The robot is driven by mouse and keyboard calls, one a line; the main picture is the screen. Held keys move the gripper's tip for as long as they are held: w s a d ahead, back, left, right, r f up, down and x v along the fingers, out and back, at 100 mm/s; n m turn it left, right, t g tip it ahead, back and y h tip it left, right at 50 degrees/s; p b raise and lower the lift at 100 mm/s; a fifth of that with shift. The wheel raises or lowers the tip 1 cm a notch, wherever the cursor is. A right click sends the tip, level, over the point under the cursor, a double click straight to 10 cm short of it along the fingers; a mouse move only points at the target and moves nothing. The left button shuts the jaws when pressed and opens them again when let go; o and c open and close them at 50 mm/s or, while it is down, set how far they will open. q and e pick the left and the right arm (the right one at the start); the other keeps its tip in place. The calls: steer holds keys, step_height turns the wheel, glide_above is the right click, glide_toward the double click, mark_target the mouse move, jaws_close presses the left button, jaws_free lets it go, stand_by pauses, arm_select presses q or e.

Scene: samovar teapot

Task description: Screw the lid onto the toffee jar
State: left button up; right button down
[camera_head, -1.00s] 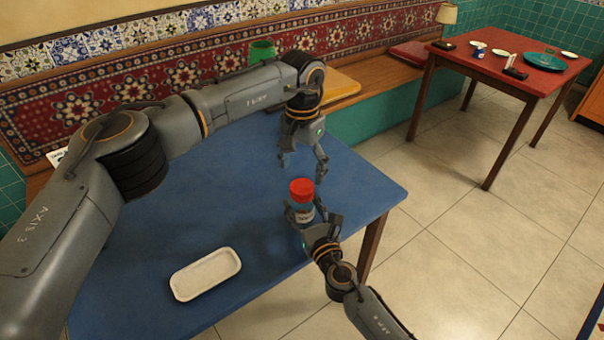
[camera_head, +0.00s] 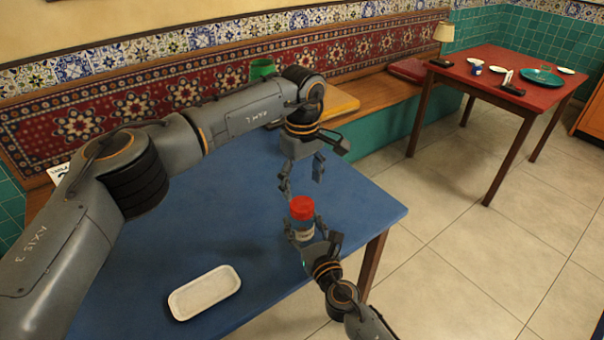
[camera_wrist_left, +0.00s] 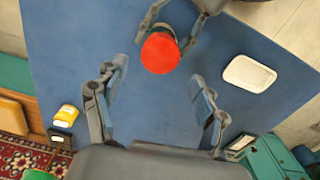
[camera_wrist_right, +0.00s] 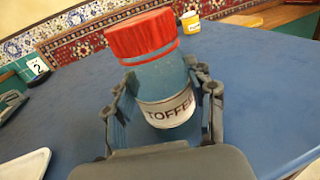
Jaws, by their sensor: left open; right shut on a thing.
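The toffee jar (camera_head: 302,230) stands upright at the right side of the blue table, its label reading "TOFFEE" in the right wrist view (camera_wrist_right: 168,108). The red lid (camera_head: 302,207) sits on top of the jar; I cannot tell how tight it is. My right gripper (camera_head: 306,228) is shut on the jar's body from the front. My left gripper (camera_head: 302,187) is open and empty, pointing down above and slightly behind the lid, apart from it. In the left wrist view the lid (camera_wrist_left: 160,53) lies beyond the open fingers.
A white tray (camera_head: 204,292) lies on the blue table (camera_head: 225,225) near its front edge. A green container (camera_head: 262,69) and a yellow board (camera_head: 340,104) are at the back by the bench. The red table (camera_head: 500,72) with dishes stands apart at the far right.

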arm_select(q)
steer(key=n, duration=0.4)
steer(key=shift+r, duration=0.1)
steer(key=n, duration=0.4)
steer(key=shift+r+n, duration=0.15)
steer(key=shift+n, duration=0.15)
steer(key=n, duration=0.4)
steer(key=shift+r, duration=0.1)
steer(key=n, duration=0.4)
steer(key=shift+r, duration=0.15)
steer(key=n, duration=0.4)
steer(key=shift+r, duration=0.1)
steer(key=n, duration=0.4)
steer(key=shift+r, duration=0.1)
steer(key=n, duration=0.6)
steer(key=shift+r, duration=0.2)
steer(key=n, duration=0.4)
steer(key=shift+r, duration=0.1)
